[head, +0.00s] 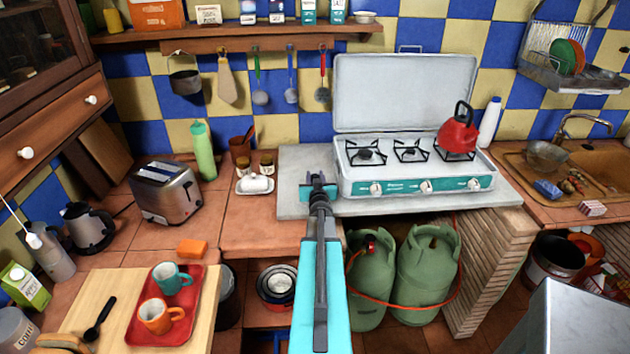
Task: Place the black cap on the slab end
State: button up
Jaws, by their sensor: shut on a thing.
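The slab (293,207) is a pale grey worktop under the gas stove, and its left end sticks out bare past the stove. My gripper (318,184) is in front of that left end, at the far tip of my arm. It is shut on a small dark thing that looks like the black cap; the gripper's own dark parts mostly hide it, so its outline is unclear. I cannot tell whether it touches the slab or hangs above it.
The gas stove (415,185) with its raised lid and a red kettle (458,135) stands right of the slab's free end. A butter dish (256,184) and jars are close on the left. Green gas bottles (427,275) stand below. Utensils hang above.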

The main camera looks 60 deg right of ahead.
jog(key=shift+f, duration=0.4)
jog(key=shift+f, duration=0.2)
jog(key=o, duration=1)
jog(key=shift+r, duration=0.25)
